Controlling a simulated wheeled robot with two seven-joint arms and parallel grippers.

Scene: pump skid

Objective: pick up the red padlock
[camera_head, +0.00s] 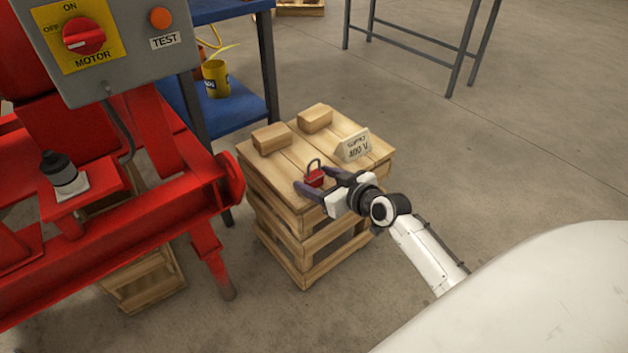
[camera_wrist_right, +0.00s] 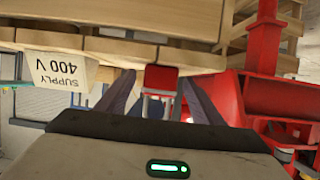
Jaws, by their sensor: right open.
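The red padlock (camera_head: 314,178) stands on top of the wooden crate (camera_head: 285,185), its dark shackle upward. My right gripper (camera_head: 308,182) is open at the crate's front right part, with its two dark fingers to either side of the padlock. In the right wrist view the picture is upside down. There the red padlock (camera_wrist_right: 161,78) shows between the two fingers (camera_wrist_right: 160,98), and I cannot tell whether they touch it. My left gripper is not in view.
Two wooden blocks (camera_head: 271,138) (camera_head: 314,118) and a "SUPPLY 400 V" sign (camera_head: 354,146) sit on the crate. A red skid frame (camera_head: 120,240) with a grey motor switch box (camera_head: 110,45) stands at left. A blue shelf (camera_head: 235,105) is behind.

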